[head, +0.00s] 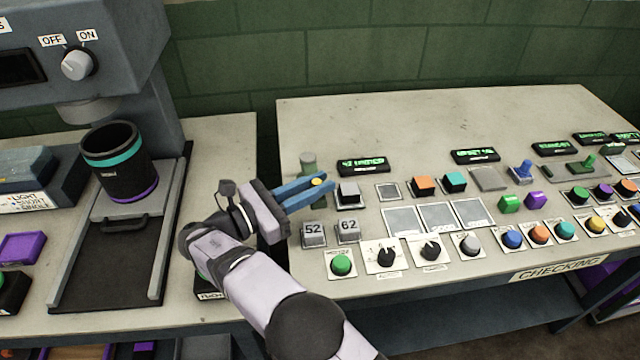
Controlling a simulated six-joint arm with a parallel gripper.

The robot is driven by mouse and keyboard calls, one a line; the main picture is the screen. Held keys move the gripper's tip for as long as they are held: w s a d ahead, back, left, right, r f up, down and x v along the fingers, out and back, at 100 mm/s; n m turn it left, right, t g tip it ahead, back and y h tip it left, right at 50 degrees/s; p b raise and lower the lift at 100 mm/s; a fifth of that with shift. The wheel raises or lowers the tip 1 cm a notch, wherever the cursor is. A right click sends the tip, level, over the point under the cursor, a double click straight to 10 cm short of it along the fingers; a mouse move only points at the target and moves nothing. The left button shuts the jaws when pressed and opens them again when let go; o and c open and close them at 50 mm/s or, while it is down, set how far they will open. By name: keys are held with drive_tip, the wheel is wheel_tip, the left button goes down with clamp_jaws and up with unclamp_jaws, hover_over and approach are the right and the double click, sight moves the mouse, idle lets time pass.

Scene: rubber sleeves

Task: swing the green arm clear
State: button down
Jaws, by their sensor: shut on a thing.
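My gripper (318,184) has blue fingers and reaches over the left edge of the right-hand console. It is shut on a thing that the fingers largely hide. A dull grey-green upright piece (308,162) rises directly behind the fingertips and seems to be the green arm; its lower part is hidden.
Block keys 52 (314,235) and 62 (348,231) sit just below the fingers, and a grey button (348,194) is close to their right. Several buttons, knobs and displays cover the console. A black cup (118,162) stands under the machine at left. The console's back is clear.

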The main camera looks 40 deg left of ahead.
drive_tip(key=shift+s+a+h, duration=0.1)
drive_tip(key=shift+h, duration=0.2)
idle(0.4)
drive_tip(key=c, duration=1.7)
unclamp_jaws()
drive_tip(key=shift+o, duration=0.2)
drive_tip(key=shift+s, duration=0.1)
drive_tip(key=b+v, duration=0.1)
drive_tip(key=v, duration=0.3)
drive_tip(key=shift+s+a, duration=0.2)
drive_tip(key=shift+s, duration=0.05)
drive_tip(key=shift+b+v, duration=0.35)
drive_tip(key=shift+v, duration=0.9)
drive_tip(key=shift+r, duration=0.1)
